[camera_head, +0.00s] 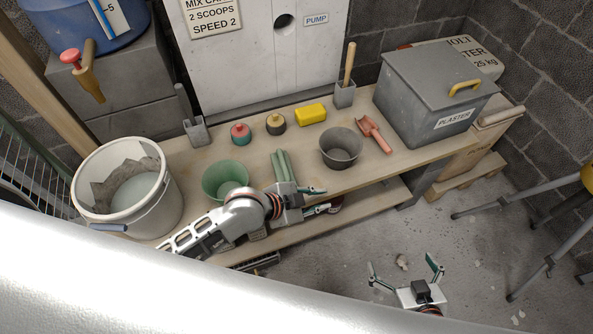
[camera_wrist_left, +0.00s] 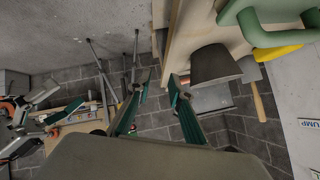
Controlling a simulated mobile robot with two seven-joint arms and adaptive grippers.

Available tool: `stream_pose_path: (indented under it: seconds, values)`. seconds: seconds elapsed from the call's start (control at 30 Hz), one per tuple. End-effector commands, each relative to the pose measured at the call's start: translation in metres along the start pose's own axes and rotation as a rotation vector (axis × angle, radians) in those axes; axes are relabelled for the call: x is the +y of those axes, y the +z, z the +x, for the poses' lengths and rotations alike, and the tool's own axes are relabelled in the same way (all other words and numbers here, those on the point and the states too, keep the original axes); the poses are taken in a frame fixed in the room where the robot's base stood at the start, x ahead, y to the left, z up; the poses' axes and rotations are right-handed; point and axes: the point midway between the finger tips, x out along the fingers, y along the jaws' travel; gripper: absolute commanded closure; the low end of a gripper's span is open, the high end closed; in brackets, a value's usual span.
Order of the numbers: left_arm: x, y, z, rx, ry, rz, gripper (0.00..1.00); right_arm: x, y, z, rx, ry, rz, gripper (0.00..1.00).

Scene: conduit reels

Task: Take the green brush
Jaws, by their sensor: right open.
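A green object that appears to be the green brush (camera_head: 280,163) sits on the bench in the head view, just behind my left gripper, which hides its lower part. In the left wrist view a green piece with a looped handle (camera_wrist_left: 258,32) shows at the top right, outside the fingers; it appears to be the same brush. My left gripper (camera_head: 320,200) is open and empty, with its fingers pointing right near the bench's front edge. Its fingers also show apart in the left wrist view (camera_wrist_left: 160,88). My right gripper (camera_head: 405,266) is open and empty above the floor.
A green bowl (camera_head: 223,180) and a white bucket (camera_head: 166,204) stand to the left. A dark grey bowl (camera_head: 341,152), red scoop (camera_head: 374,133) and yellow sponge (camera_head: 311,114) lie on the bench (camera_head: 260,149). A grey plaster bin (camera_head: 420,110) stands right; tripod legs (camera_head: 540,268) are at far right.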

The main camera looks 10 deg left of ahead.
Motion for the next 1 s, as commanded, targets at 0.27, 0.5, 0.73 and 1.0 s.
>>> stream_pose_path:
  seconds: [0.27,0.5,0.73,1.0]
  values:
    - [-0.023,-0.017,0.021,-0.047,0.238,0.489,0.8,-0.001,0.002,0.003,0.003,0.0,0.002,0.0]
    - [-0.068,0.007,0.008,-0.14,0.445,0.885,0.8,-0.002,0.006,0.005,0.002,-0.001,0.003,0.0]
    - [-0.127,0.038,-0.027,-0.233,0.629,1.158,0.8,-0.002,0.011,0.007,-0.002,-0.001,0.003,0.0]
    - [-0.165,0.054,-0.056,-0.281,0.74,1.283,0.8,-0.003,0.015,0.007,-0.007,-0.002,0.004,0.0]
